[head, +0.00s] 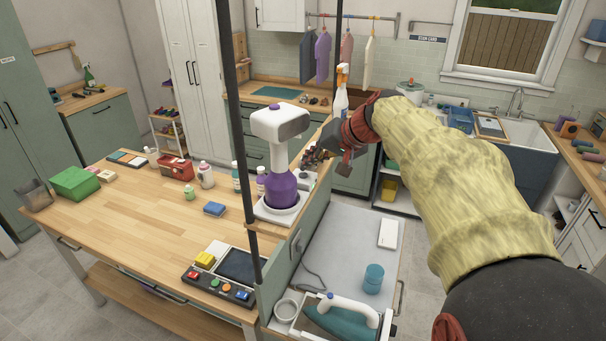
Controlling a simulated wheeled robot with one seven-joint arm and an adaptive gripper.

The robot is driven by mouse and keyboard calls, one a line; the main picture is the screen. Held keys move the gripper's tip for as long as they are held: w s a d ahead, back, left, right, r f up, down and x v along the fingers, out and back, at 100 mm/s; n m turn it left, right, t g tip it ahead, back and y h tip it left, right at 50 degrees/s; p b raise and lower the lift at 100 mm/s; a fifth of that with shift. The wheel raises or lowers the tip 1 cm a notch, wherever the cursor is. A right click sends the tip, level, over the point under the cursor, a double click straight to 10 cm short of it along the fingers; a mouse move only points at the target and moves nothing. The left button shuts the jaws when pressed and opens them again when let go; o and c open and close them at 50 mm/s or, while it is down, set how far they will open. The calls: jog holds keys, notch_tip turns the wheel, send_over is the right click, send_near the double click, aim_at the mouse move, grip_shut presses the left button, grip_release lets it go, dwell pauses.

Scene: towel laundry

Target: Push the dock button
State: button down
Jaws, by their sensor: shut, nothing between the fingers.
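I cannot make out a button on this base. My arm reaches in from the right in a yellow sleeve, and my gripper (318,157) is shut and empty. In the picture it is just right of the appliance, with a gap between them. Its fingertips are small and dark against the background. A control panel (220,287) with several coloured buttons and a dark screen lies on the table's front right.
Dark posts (244,130) rise beside the appliance. An iron (345,317) and a teal cup (373,279) sit lower right.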

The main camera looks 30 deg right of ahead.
jog(key=shift+f, duration=0.15)
dwell(0.5)
jog(key=shift+f+b, duration=0.35)
jog(key=shift+b, duration=0.25)
jog(key=shift+r, duration=0.55)
notch_tip(320, 180, up, 6)
jog(key=p, duration=0.3)
dwell(0.4)
dwell(0.4)
